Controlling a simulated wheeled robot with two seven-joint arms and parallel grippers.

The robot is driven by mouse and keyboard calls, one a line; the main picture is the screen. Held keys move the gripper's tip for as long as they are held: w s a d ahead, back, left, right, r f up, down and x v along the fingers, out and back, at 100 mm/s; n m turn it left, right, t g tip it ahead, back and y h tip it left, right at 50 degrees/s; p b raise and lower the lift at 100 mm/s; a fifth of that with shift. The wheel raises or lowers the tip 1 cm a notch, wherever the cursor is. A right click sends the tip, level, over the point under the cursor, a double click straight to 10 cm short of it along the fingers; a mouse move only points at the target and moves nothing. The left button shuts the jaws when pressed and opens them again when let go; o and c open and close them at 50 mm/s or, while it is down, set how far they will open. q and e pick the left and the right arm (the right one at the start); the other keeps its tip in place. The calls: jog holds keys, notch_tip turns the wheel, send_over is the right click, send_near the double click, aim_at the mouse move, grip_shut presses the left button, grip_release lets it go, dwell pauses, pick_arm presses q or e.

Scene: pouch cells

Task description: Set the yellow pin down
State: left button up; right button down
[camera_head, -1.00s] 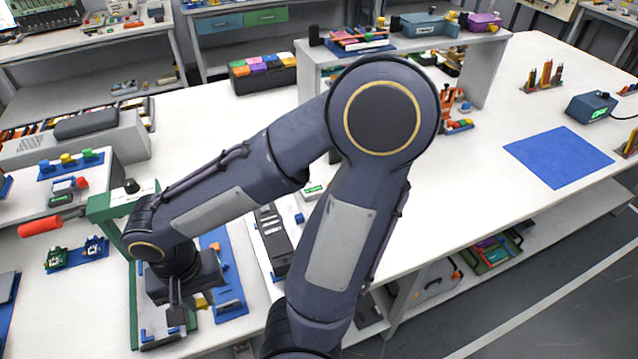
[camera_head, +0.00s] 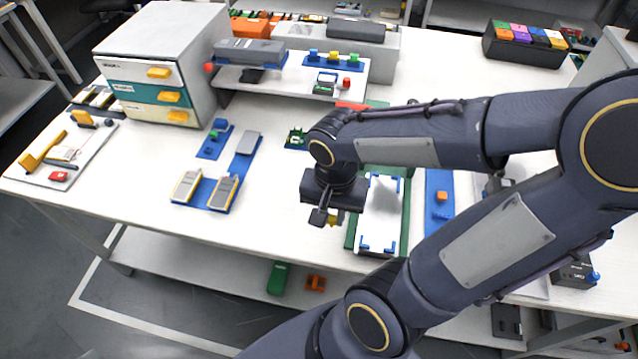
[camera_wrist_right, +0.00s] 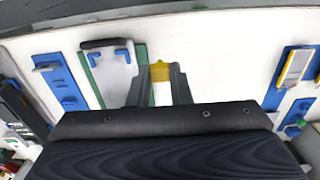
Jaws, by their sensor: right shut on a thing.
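My right gripper (camera_head: 326,217) is in the middle of the head view, above the white table beside the left edge of the green press frame. It is shut on the yellow pin (camera_head: 335,220), of which only a small part shows at the jaws. In the right wrist view the yellow pin (camera_wrist_right: 160,71) sits between the two grey fingertips (camera_wrist_right: 160,78), near the table's front edge. I cannot tell from these frames how high it is above the table. My left gripper is not in view.
The green frame with a white plate and blue corner pieces (camera_head: 381,225) stands just right of the gripper. A blue tray with pouch cells (camera_head: 206,194) lies to the left. A drawer cabinet (camera_head: 165,63) stands at the back left. Bare table lies between tray and gripper.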

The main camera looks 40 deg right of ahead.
jog(key=w+f, duration=0.2)
jog(key=w, duration=0.2)
jog(key=w+a+f, duration=0.1)
jog(key=w+f, duration=0.2)
jog(key=w, duration=0.1)
jog(key=w+f+p, duration=0.1)
jog(key=w+f, duration=0.2)
jog(key=w, duration=0.1)
jog(key=shift+w+a+f, duration=0.25)
jog(key=shift+w+f, duration=0.4)
jog(key=shift+f, duration=0.1)
jog(key=f, duration=0.3)
jog(key=shift+w+a+f, duration=0.1)
jog(key=shift+w+f, duration=0.1)
jog(key=shift+f, duration=0.05)
jog(key=shift+f, duration=0.15)
jog(key=c, duration=1.3)
grip_release()
